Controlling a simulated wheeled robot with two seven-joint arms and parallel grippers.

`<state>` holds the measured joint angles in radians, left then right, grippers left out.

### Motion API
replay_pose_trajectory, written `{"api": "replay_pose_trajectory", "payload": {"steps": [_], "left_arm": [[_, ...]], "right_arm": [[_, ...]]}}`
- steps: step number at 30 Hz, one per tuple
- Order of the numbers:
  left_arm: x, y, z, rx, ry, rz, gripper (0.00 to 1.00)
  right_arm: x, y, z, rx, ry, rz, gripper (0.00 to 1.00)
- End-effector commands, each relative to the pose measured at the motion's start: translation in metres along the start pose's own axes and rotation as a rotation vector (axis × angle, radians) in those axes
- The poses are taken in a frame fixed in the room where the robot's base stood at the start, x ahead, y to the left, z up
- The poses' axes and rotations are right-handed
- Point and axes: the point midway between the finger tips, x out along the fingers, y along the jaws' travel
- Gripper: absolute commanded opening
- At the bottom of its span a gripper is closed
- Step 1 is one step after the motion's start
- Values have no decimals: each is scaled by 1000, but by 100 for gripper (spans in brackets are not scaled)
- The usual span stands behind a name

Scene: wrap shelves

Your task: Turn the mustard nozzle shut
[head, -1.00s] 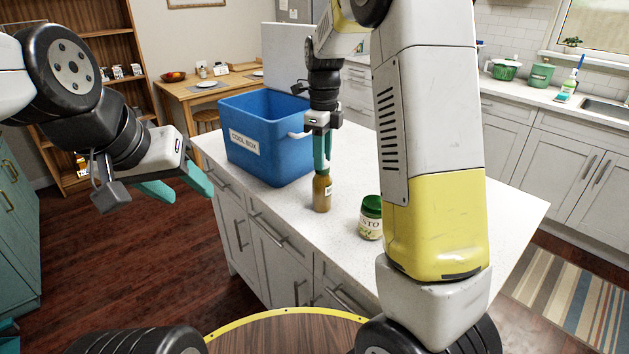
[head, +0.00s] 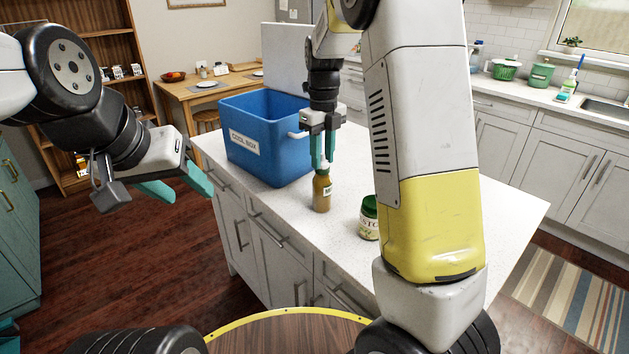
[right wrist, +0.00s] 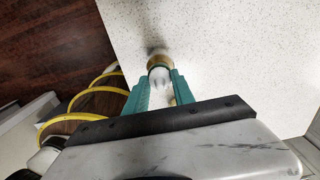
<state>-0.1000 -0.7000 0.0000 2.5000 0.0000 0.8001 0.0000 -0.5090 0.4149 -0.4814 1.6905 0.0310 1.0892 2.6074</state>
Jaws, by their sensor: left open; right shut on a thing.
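The mustard bottle (head: 322,194) stands upright on the white counter, a brownish-yellow bottle with a small label. My right gripper (head: 322,163) points straight down from above, its teal fingers shut on the nozzle at the bottle's top. In the right wrist view the white nozzle (right wrist: 160,77) sits between the two fingers, with the bottle's yellowish shoulder (right wrist: 160,60) beyond it. The fingers partly hide the nozzle, and I cannot tell how far it is turned. My left gripper (head: 190,192) is open and empty, in the air left of the counter.
A blue cool box (head: 258,150) stands on the counter (head: 440,205) behind and left of the bottle. A green-lidded jar (head: 369,219) stands to the bottle's right, partly behind my right arm. The counter front near the bottle is clear.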

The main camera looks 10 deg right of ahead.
Motion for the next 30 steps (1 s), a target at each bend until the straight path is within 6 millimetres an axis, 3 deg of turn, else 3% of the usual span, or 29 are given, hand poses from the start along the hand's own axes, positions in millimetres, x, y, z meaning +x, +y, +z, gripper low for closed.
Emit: {"api": "replay_pose_trajectory", "payload": {"steps": [23,24,26,30], "left_arm": [[0,0,0,0,0,0,51],[0,0,0,0,0,0,51],[0,0,0,0,0,0,51],[0,0,0,0,0,0,51]], "right_arm": [[0,0,0,128,-1,0,17],[0,0,0,128,-1,0,36],[0,0,0,127,-1,0,48],[0,0,0,127,-1,0,51]]}}
